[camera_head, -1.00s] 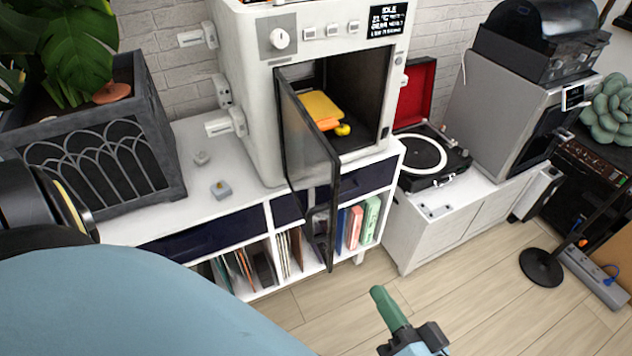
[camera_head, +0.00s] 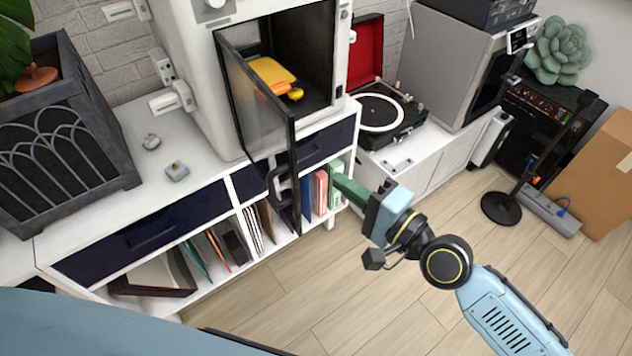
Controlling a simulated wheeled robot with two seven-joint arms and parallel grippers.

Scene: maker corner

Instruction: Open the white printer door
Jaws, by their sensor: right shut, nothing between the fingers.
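The white printer (camera_head: 196,70) stands on a white cabinet. Its dark-framed glass door (camera_head: 262,105) is swung well open toward me, hinged at the left of the opening. Inside lie a yellow and orange block (camera_head: 272,76) and a small yellow piece (camera_head: 296,94). My right gripper (camera_head: 340,184) has green fingers and is shut and empty. In the picture it lies right of the door's lower free edge and in front of the cabinet shelves, apart from the door as far as I can see. My left gripper is not in view.
The white cabinet (camera_head: 98,206) holds books and folders. A planter (camera_head: 66,150) stands at left. A record player (camera_head: 384,112), a grey machine (camera_head: 450,72) and a black stand (camera_head: 508,206) are at right. The wooden floor (camera_head: 400,305) in front is mostly clear.

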